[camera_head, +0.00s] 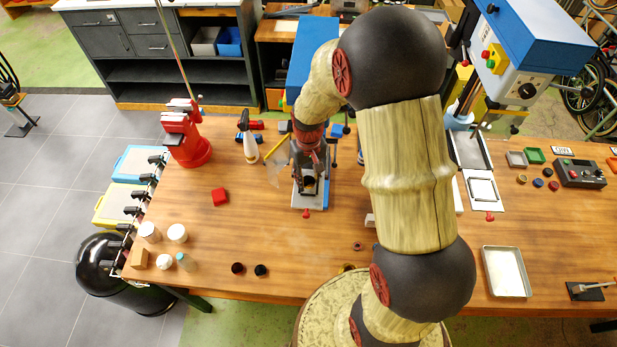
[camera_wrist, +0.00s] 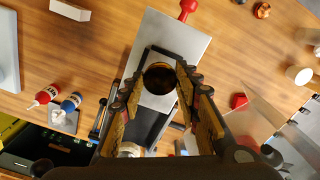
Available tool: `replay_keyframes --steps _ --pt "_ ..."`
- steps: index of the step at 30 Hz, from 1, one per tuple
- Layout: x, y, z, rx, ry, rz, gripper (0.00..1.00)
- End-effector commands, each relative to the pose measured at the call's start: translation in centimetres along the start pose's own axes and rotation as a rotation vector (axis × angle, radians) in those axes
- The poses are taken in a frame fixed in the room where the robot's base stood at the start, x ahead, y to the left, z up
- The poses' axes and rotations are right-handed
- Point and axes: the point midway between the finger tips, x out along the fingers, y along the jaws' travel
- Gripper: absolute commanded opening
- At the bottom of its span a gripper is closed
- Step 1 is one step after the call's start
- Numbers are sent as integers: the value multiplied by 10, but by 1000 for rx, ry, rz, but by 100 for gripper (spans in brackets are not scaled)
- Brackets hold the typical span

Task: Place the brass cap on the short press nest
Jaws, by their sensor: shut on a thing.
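My gripper (camera_wrist: 161,88) is shut on a dark, round, cup-like piece with a brownish inside, which I take to be the brass cap (camera_wrist: 160,76). The cap sits between the fingertips over a grey press base plate (camera_wrist: 180,40) with a red knob at its end. In the head view my gripper (camera_head: 310,160) hangs over the central press, and the dark cap (camera_head: 310,184) shows above its pale base plate (camera_head: 317,203). I cannot tell whether the cap touches anything below. The nest is not clearly visible; the cap and gripper hide that part of the plate.
A metal tray (camera_head: 506,272) lies front right. Bare wood lies in front of the central press.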

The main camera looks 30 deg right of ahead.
Motion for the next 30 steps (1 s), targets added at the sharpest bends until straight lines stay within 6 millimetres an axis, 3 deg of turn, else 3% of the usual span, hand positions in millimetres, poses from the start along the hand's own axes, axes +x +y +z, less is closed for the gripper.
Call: replay_keyframes --steps 23,24,30 --pt "21 0 -1 1 3 0 0" --pt "20 0 -1 1 3 0 35" --pt "19 0 -1 0 3 0 46"
